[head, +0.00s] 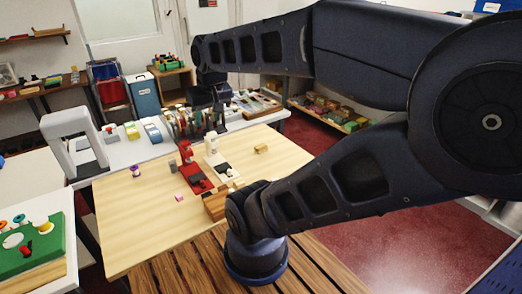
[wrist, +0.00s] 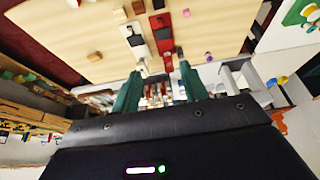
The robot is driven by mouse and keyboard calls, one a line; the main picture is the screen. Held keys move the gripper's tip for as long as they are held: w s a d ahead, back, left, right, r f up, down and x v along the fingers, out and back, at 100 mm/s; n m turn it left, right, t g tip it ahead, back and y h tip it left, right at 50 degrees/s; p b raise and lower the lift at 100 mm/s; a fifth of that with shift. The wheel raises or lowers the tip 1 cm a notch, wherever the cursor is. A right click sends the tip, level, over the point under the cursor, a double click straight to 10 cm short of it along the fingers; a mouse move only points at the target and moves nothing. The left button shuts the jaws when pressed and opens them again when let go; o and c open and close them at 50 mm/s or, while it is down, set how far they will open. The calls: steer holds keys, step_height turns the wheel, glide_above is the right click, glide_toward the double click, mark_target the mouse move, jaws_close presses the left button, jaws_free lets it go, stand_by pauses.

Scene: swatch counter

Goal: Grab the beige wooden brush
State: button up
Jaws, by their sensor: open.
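On the pale wooden table top (head: 130,215), a small beige wooden piece (head: 261,149) lies right of the white stapler-like tool. It also shows in the wrist view (wrist: 95,56), left of my fingers. It may be the beige wooden brush, but it is too small for me to see bristles. A browner wooden block (head: 214,205) lies nearer, partly behind my arm. My gripper (wrist: 160,62) is open, with two green fingers apart and nothing clearly held between them. It is above the far part of the table, not touching the beige piece.
A red stapler-like tool (head: 192,168) and a white one (head: 217,158) stand mid-table. A purple spool (head: 135,171) and a pink block (head: 180,197) lie to the left. A white counter (head: 115,152) with goods is behind. The table's left front is clear.

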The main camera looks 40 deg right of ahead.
steer(key=o, duration=0.4)
steer(key=shift+o, duration=0.2)
steer(key=shift+w, duration=0.1)
